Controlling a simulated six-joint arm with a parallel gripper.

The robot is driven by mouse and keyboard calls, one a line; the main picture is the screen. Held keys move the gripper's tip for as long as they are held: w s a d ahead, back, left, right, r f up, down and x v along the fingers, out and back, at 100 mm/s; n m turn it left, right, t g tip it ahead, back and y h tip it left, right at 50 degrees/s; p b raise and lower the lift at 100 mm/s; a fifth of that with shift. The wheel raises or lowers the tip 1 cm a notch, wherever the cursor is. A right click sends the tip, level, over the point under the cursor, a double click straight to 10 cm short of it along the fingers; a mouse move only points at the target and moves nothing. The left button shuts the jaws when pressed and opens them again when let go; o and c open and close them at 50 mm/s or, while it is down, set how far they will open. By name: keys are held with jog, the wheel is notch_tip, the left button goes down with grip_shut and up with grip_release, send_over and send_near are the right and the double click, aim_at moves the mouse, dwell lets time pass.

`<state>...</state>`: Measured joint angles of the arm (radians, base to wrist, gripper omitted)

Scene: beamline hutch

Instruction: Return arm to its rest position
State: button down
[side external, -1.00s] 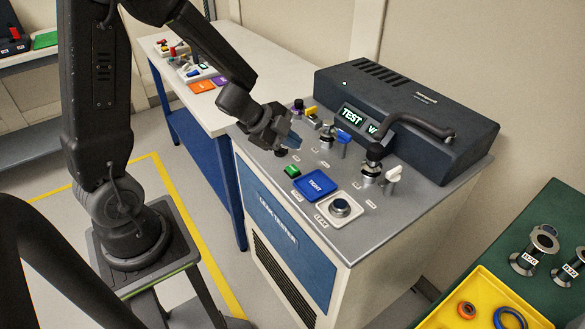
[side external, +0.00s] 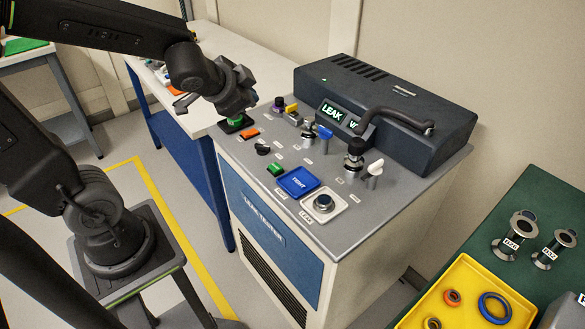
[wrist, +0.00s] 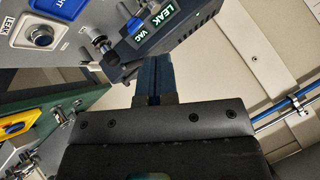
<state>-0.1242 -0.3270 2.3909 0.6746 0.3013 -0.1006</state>
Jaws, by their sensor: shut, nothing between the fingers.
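My gripper (wrist: 150,60) shows in the wrist view with its two blue fingers pressed together and nothing between them. In the side external view my gripper (side external: 238,92) is raised near the far left corner of the leak tester (side external: 273,225); its fingertips are hidden from that side. The arm stretches across the upper left of that view, its wrist turned. The tester's screen (side external: 334,114) reads LEAK, and the wrist view also shows this screen (wrist: 175,18). A black knob (side external: 262,147) on the panel is uncovered, clear of my gripper.
The panel carries a blue TIGHT button (side external: 298,181), a round LEAK button (side external: 323,203) and several knobs and valves. A yellow tray (side external: 455,272) lies on the green table (side external: 545,205) at right.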

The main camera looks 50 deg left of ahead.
jog(key=s+d+r+n+g+h, duration=0.2)
jog(key=s+d, duration=0.6)
jog(key=s, duration=0.4)
jog(key=shift+s+d+r+n+g+h, duration=0.2)
jog(key=shift+s+r+n+g+h, duration=0.1)
jog(key=shift+n+g+h, duration=0.6)
dwell(2.5)
